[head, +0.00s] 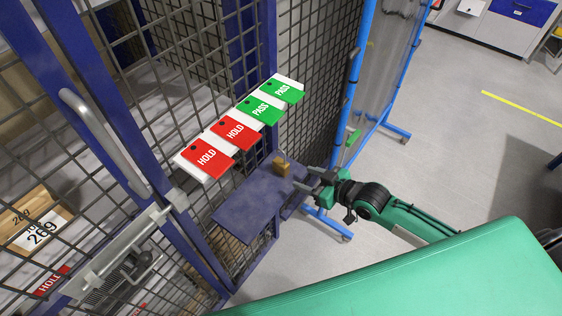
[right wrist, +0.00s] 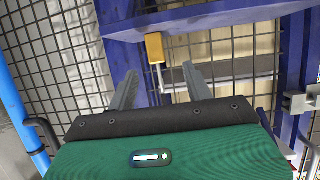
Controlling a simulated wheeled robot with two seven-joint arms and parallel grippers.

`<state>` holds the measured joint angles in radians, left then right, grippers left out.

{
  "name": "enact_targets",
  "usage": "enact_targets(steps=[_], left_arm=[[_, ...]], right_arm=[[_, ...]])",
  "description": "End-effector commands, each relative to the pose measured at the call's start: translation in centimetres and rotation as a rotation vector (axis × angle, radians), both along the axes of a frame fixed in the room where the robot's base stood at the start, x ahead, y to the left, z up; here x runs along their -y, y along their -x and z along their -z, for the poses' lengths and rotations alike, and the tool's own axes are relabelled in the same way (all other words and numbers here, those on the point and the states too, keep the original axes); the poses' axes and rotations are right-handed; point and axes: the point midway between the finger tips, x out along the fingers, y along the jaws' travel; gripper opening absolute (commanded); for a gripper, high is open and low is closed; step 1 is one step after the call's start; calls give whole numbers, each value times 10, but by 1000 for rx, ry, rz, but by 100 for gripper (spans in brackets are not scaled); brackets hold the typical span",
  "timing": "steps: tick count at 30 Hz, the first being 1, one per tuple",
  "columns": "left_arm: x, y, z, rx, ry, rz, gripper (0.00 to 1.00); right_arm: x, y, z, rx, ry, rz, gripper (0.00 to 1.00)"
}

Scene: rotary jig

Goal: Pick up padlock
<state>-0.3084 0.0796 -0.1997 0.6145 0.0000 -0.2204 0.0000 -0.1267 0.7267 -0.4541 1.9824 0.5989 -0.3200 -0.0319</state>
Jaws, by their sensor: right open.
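The padlock (head: 282,166) is a small brass-yellow block at the far right part of a dark blue shelf (head: 240,208) on the cage front. In the right wrist view the padlock (right wrist: 154,47) shows its yellow body with a thin pale shackle below it in the picture. My right gripper (head: 309,178) is open, just to the right of the padlock in the head view. In the right wrist view its two fingers (right wrist: 160,72) stand apart, with the padlock beyond and between them, and nothing is held. My left gripper is out of view.
Two red HOLD tags (head: 207,156) and two green PASS tags (head: 284,91) hang in a row above the shelf. The mesh cage door (head: 110,135) with a grey handle stands left. A blue-framed screen (head: 352,90) stands close behind my right gripper. Most of the shelf is bare.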

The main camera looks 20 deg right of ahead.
Motion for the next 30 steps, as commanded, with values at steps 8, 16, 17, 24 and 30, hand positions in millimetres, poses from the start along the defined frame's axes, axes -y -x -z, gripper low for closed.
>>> enact_targets(steps=[8,16,17,24,30], left_arm=[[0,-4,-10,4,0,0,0],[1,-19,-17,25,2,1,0],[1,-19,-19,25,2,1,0],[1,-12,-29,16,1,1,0],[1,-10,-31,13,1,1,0]], right_arm=[[-23,-34,15,1,-1,1,51],[-30,-47,20,2,0,1,51],[-31,-49,21,0,0,1,51],[-44,-74,33,0,1,2,51],[-50,-82,39,0,0,1,51]])
